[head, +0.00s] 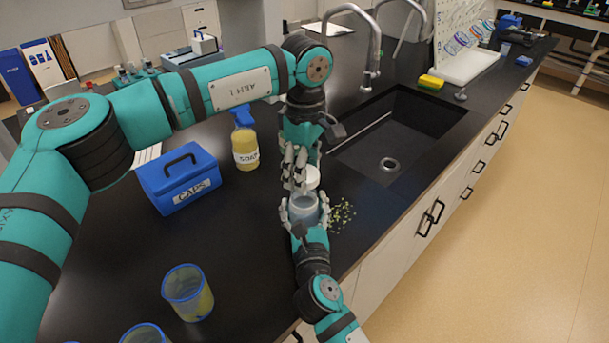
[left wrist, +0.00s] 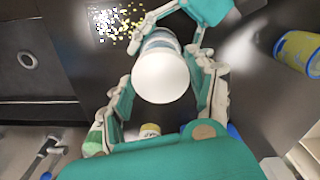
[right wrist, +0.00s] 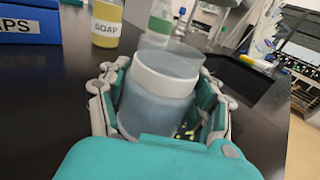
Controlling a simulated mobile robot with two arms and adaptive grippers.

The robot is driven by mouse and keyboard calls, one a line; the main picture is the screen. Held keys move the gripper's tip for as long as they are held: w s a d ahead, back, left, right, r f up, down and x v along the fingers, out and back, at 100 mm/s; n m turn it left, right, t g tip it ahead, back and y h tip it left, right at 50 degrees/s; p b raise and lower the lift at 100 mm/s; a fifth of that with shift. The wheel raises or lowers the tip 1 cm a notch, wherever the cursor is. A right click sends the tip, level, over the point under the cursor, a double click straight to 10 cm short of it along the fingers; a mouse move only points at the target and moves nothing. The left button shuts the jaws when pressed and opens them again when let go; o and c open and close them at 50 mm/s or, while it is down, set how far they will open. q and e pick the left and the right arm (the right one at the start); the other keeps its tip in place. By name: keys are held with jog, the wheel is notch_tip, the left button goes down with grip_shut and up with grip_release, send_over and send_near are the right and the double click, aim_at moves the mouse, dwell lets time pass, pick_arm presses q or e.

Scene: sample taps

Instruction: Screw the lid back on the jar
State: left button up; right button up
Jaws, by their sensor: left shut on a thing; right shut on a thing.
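The white round lid (head: 312,177) is between the fingers of my left gripper (head: 300,172), which points down from above. In the left wrist view the lid (left wrist: 162,76) shows its flat top and hides most of the jar below. The translucent grey-blue jar (head: 304,207) stands upright, with my right gripper (head: 304,216) shut around its sides. In the right wrist view the jar (right wrist: 155,105) has a pale band round its top. The lid sits just above the jar mouth in the head view; I cannot tell whether they touch.
Yellow-green crumbs (head: 342,215) lie right of the jar. A soap bottle (head: 245,148) and a blue CAPS box (head: 180,178) stand to the left. The sink (head: 390,130) is at the right, behind. Blue-rimmed cups (head: 187,292) stand at the front left. The counter's front edge is close.

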aim_at(304, 209)
pick_arm(q)
jog(key=shift+f, duration=1.05)
jog(key=shift+f, duration=0.85)
jog(key=shift+f, duration=0.55)
